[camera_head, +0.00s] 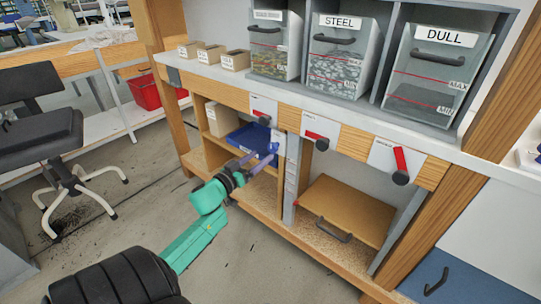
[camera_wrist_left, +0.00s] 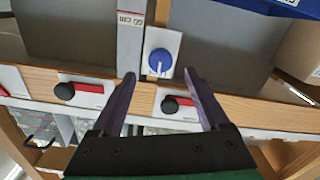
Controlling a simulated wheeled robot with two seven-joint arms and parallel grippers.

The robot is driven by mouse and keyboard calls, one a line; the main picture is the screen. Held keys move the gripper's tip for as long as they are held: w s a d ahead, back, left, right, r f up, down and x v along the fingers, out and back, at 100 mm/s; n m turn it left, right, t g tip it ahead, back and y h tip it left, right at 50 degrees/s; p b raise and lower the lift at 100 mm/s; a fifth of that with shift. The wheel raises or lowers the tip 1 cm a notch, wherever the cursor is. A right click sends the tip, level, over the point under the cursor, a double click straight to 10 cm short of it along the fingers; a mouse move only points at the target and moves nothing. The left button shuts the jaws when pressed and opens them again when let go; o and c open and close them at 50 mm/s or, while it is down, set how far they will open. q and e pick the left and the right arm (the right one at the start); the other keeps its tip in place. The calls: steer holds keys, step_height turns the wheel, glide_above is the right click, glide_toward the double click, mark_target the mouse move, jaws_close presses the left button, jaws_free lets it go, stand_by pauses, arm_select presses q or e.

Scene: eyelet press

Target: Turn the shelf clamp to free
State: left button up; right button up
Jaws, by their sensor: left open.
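A round blue knob (camera_wrist_left: 158,62) with a white pointer mark sits on a white plate on an upright under the bench. I take it as the shelf clamp; no label names it. In the wrist view its mark points down the picture, towards the bench edge. In the head view the knob (camera_head: 274,147) is small and partly hidden near my fingertips. My left gripper (camera_head: 266,158) is open, with purple fingers. In the left wrist view the fingertips (camera_wrist_left: 160,76) stand either side of the knob plate's lower end, with nothing between them. Contact cannot be told. My right gripper is out of view.
Red levers with black knobs, such as the middle one (camera_head: 317,140), line the bench edge (camera_head: 350,146) above. A blue tray (camera_head: 246,136) and a brown shelf board (camera_head: 345,207) are below. A chair (camera_head: 45,130) stands left. Floor between is clear.

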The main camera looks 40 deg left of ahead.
mark_target(271, 149)
arm_select(q)
steer(key=w+b, duration=0.1)
steer(key=w, duration=0.4)
steer(key=shift+w+a, duration=0.1)
steer(key=shift+w, duration=0.3)
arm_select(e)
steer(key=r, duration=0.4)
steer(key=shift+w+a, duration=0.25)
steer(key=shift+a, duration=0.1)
arm_select(q)
steer(key=shift+c, duration=0.3)
jaws_close()
